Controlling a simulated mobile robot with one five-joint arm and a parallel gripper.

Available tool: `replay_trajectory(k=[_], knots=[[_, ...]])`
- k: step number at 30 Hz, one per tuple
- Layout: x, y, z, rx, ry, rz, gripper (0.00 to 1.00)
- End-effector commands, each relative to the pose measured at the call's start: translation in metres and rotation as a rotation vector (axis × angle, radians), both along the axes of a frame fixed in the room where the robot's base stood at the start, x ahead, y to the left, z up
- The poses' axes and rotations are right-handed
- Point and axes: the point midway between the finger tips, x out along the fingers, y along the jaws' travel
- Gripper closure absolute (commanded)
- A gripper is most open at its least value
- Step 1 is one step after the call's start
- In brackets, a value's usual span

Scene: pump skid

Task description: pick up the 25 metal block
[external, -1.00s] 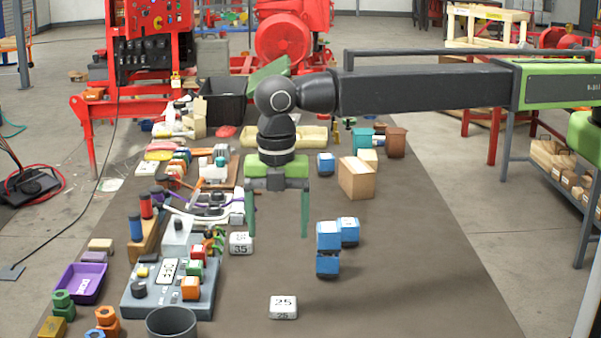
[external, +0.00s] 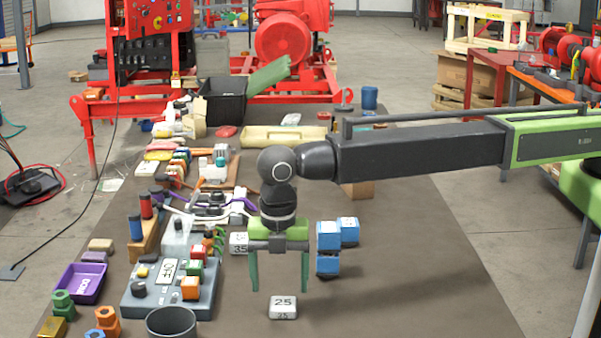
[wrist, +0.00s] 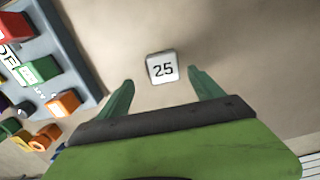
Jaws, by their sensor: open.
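The 25 metal block (external: 283,307) is a small whitish block marked 25, lying on the brown table near its front. In the wrist view the block (wrist: 162,68) lies ahead of and between the two green fingers. My gripper (external: 279,285) is open and empty, its fingers pointing down just above and behind the block. The gripper (wrist: 159,82) also shows in the wrist view, with the block not between the pads. A similar block marked 35 (external: 238,243) sits behind and to the left, partly beside my gripper.
A grey control box (external: 170,292) with coloured blocks stands to the left, and a dark grey cup (external: 171,323) at the front. A purple tray (external: 81,284) is farther left. The table right of the 25 block is clear.

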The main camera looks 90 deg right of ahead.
Motion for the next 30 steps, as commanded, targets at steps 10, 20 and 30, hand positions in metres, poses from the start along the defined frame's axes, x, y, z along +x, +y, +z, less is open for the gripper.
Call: replay_trajectory(k=[10,20,30], knots=[[-0.006,-0.002,-0.053,0.0,0.0,0.0,0.24],[-0.006,-0.002,-0.049,0.0,-0.001,-0.001,0.37],[-0.006,-0.002,-0.049,0.0,-0.001,-0.001,0.81]])
